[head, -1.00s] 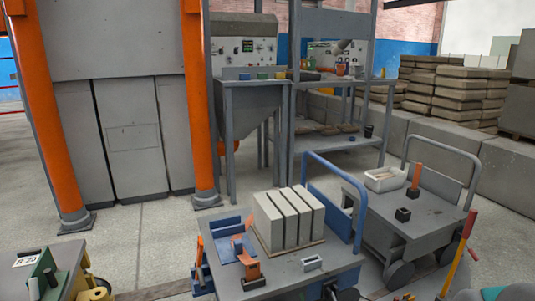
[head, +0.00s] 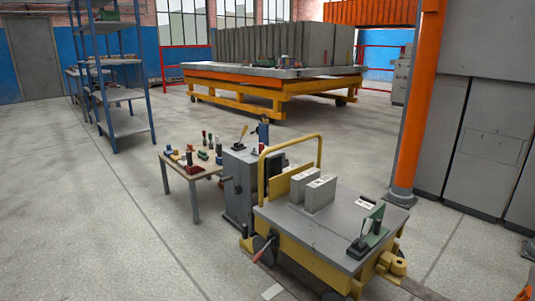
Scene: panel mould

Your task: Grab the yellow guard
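No part is plainly recognisable as the yellow guard. Yellow shows on a flat upright panel (head: 286,183) at the back of a grey-topped cart (head: 318,232), and on the bent tube handle (head: 291,146) above it. Smaller yellow bits are among the items on a small table (head: 189,170), too small to identify. My gripper is not in view, so its state is hidden.
The cart carries two grey blocks (head: 314,190) and a green clamp-like tool (head: 372,230). A grey machine (head: 240,186) stands between cart and table. A blue shelf rack (head: 124,123) is at left, an orange post (head: 415,110) at right. Floor at front left is clear.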

